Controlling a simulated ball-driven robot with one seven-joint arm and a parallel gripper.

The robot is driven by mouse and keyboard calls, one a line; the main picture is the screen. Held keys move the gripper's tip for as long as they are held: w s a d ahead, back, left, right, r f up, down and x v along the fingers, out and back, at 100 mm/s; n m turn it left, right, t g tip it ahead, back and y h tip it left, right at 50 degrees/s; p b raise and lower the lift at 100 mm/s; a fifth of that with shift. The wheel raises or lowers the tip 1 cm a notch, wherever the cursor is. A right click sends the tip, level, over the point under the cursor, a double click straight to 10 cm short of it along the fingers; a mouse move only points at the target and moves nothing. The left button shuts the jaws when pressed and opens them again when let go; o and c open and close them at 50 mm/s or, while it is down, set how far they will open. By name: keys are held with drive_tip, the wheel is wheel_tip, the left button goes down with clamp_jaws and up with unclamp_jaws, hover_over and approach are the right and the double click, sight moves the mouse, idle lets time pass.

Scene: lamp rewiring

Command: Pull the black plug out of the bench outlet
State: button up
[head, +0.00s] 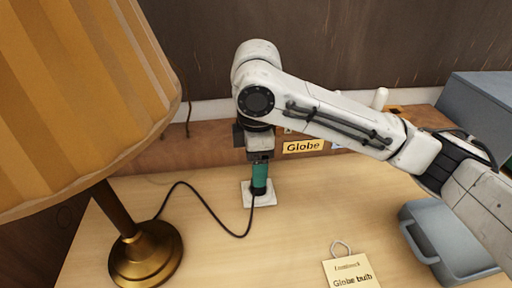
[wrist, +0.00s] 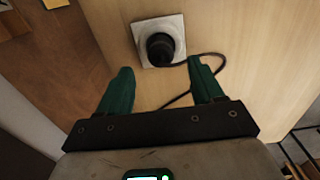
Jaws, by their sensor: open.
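The black plug (wrist: 160,48) sits in the bench outlet (wrist: 143,27), a white square plate on the wooden bench. In the head view the outlet (head: 247,199) shows below my gripper, and the plug is mostly hidden behind it. My gripper (wrist: 158,80), with green fingers, is open and empty. It points down at the plug from above, and its fingertips lie on either side of the plug's near side in the wrist view. A black cord (head: 222,224) runs from the plug across the bench to the lamp base (head: 146,254).
The lamp's pleated shade (head: 75,95) fills the upper left. A "Globe" label (head: 303,147) is on the ledge behind. A "Globe bulb" tag (head: 350,272) lies at the front, and a grey-blue bin (head: 412,243) stands at right. The bench between is clear.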

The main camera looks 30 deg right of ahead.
drive_tip(key=shift+s+f, duration=0.1)
drive_tip(key=shift+f, duration=2.55)
drive_tip(key=c, duration=1.1)
drive_tip(key=shift+r, duration=0.2)
drive_tip(key=shift+r+p, duration=2.15)
drive_tip(key=shift+p, duration=0.1)
